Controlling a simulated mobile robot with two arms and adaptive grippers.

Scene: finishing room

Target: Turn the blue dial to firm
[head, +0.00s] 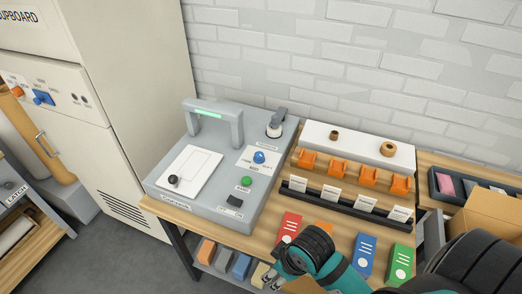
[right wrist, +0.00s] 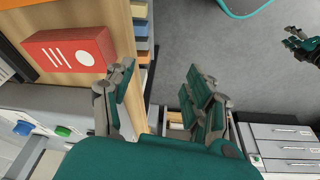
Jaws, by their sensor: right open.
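A blue dial (head: 259,157) sits on a white label plate on the grey console (head: 225,206), left of centre in the head view. The plate's lettering is too small to read. The dial also shows at the left edge of the right wrist view (right wrist: 22,128). Another blue knob (head: 42,97) is on the cupboard front. My right gripper (head: 272,276) is low in the head view, below the dial and apart from it. In the right wrist view its fingers (right wrist: 163,88) are spread with nothing between them. My left gripper (right wrist: 297,42) seems to show small at the top right there.
A green button (head: 246,182) and a black switch (head: 235,201) are near the dial. A grey arch (head: 213,117) stands at the console's back. A red box (head: 289,226) and a blue box (head: 364,256) stand near my right gripper. Orange holders (head: 368,175) are to the right.

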